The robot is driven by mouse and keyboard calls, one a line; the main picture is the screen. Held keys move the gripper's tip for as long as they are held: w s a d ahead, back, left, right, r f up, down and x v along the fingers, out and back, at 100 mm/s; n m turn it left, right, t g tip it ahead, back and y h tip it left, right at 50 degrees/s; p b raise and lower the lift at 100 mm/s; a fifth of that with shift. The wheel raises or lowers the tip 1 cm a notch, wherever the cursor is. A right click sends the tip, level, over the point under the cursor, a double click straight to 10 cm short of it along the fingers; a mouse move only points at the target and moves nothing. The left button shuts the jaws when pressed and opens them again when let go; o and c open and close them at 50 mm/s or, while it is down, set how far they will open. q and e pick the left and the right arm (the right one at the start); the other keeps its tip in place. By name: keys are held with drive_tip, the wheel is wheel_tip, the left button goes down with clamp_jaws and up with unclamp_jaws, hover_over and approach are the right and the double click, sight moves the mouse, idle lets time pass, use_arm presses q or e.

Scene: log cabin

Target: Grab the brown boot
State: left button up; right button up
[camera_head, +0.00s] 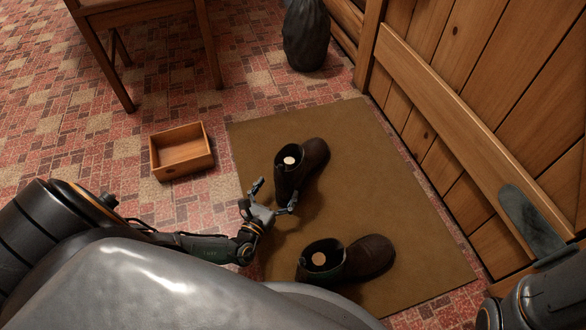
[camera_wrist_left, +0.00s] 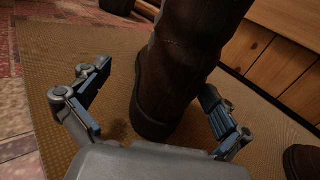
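Two dark brown boots stand upright on a brown mat (camera_head: 400,220). The farther boot (camera_head: 312,160) has its toe pointing to the upper right, and the nearer boot (camera_head: 366,258) stands lower in the picture. My left gripper (camera_head: 272,196) is open at the heel side of the farther boot. In the left wrist view this boot (camera_wrist_left: 176,70) rises between the two open fingers (camera_wrist_left: 158,100), with a gap visible on the left side. I cannot tell whether the right finger touches it. The nearer boot (camera_wrist_left: 303,160) shows partly at the right edge there. My right gripper is not visible.
An open wooden box (camera_head: 182,152) sits on the patterned floor left of the mat. A wooden chair (camera_head: 140,20) and a dark vase-like object (camera_head: 305,36) are at the back. A wooden plank door (camera_head: 470,110) borders the mat on the right.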

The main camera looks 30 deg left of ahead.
use_arm(q)
drive_tip(key=w, duration=0.1)
drive_tip(key=w+b, duration=0.1)
drive_tip(key=w, duration=0.1)
drive_tip(key=w+b, duration=0.1)
drive_tip(key=shift+w+a+r, duration=0.15)
drive_tip(key=shift+a+r, duration=0.1)
drive_tip(key=shift+a, duration=0.1)
drive_tip(key=shift+w+a+r+b, duration=0.1)
drive_tip(key=shift+w+b, duration=0.2)
drive_tip(key=shift+w, duration=0.15)
drive_tip(key=c, duration=1.7)
drive_tip(key=shift+r, duration=0.1)
drive_tip(key=shift+c, duration=0.5)
drive_tip(key=shift+r, duration=0.1)
